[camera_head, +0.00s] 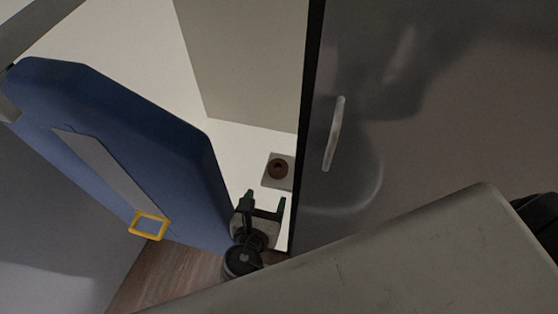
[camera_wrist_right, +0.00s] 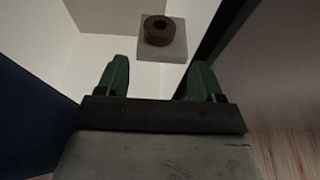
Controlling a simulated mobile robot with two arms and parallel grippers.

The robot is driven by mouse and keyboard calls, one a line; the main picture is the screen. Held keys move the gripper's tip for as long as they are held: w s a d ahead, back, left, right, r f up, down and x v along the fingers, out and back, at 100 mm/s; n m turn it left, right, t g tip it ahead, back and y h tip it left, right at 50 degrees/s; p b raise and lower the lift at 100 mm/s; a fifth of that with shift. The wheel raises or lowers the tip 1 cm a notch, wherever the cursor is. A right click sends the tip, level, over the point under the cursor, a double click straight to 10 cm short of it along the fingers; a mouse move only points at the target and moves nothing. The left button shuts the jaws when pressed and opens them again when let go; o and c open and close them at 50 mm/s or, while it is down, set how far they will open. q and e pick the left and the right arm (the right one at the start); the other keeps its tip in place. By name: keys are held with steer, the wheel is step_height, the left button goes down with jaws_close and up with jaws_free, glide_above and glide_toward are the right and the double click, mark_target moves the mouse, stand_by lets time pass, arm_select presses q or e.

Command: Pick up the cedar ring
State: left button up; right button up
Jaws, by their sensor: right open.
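The cedar ring (camera_head: 278,168) is a small brown ring with a dark hole. It rests on a small grey square pad (camera_head: 270,182) inside a pale, narrow space. In the right wrist view the ring (camera_wrist_right: 157,33) sits on the pad (camera_wrist_right: 163,53) ahead of the fingers, slightly left of centre. My right gripper (camera_head: 264,198) is open and empty, with green-tipped fingers apart, just short of the pad. In the right wrist view the gripper's fingers (camera_wrist_right: 156,80) also show nothing between them. My left gripper is not visible.
A blue panel (camera_head: 130,140) with a yellow square handle (camera_head: 148,226) stands at left. A dark, glossy panel with a pale handle (camera_head: 334,134) stands close at right. The opening between them is narrow. Wooden floor (camera_head: 172,272) shows at lower left.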

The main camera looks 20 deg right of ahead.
glide_toward(279, 163)
steer(key=shift+b+x, duration=0.45)
steer(key=shift+x, duration=0.7)
steer(key=b+x, duration=0.1)
steer(key=x, duration=0.4)
steer(key=shift+s+f, duration=0.1)
steer(key=shift+f, duration=0.05)
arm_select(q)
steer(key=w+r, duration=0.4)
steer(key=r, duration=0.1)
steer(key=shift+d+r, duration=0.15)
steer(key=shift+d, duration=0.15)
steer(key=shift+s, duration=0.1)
arm_select(e)
steer(key=c, duration=0.7)
